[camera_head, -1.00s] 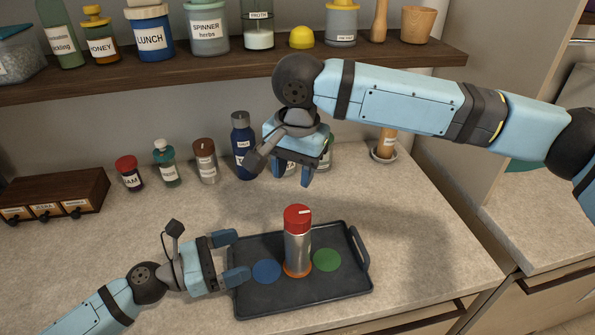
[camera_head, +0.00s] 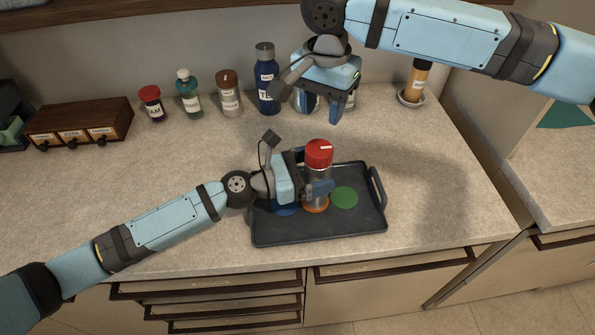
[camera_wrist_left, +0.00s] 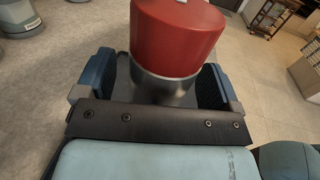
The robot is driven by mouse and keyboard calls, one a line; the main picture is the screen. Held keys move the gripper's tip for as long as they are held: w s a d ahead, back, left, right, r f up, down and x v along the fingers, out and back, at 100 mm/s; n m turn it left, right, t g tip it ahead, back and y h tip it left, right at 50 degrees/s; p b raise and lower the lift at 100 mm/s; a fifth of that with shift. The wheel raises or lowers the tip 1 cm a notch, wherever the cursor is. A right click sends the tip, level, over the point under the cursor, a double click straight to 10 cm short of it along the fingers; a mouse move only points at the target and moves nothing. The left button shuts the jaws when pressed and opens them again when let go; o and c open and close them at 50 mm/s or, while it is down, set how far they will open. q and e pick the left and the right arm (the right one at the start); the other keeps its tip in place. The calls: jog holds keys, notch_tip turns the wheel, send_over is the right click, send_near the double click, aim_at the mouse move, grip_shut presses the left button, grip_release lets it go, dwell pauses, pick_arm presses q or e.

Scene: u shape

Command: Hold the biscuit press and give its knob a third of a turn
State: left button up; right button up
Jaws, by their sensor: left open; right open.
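The biscuit press (camera_head: 317,190) stands upright on the dark tray, a silver cylinder with an orange base and a red knob (camera_head: 319,152) that has a white mark. My left gripper (camera_head: 318,187) is open around its silver body, below the knob. In the left wrist view the red knob (camera_wrist_left: 178,30) rises between the open fingers, with the silver body (camera_wrist_left: 165,85) below; whether a finger touches it I cannot tell. My right gripper (camera_head: 320,108) is open and empty, pointing down behind and above the press.
The dark tray (camera_head: 300,230) has a green disc (camera_head: 344,197) and a partly hidden blue disc (camera_head: 286,209). Jars and a blue bottle (camera_head: 267,80) line the back wall beside a wooden drawer box (camera_head: 80,123). The counter right of the tray is clear.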

pick_arm(q)
jog(key=shift+w+d, duration=0.1)
jog(key=shift+d, duration=0.2)
jog(key=c, duration=1.3)
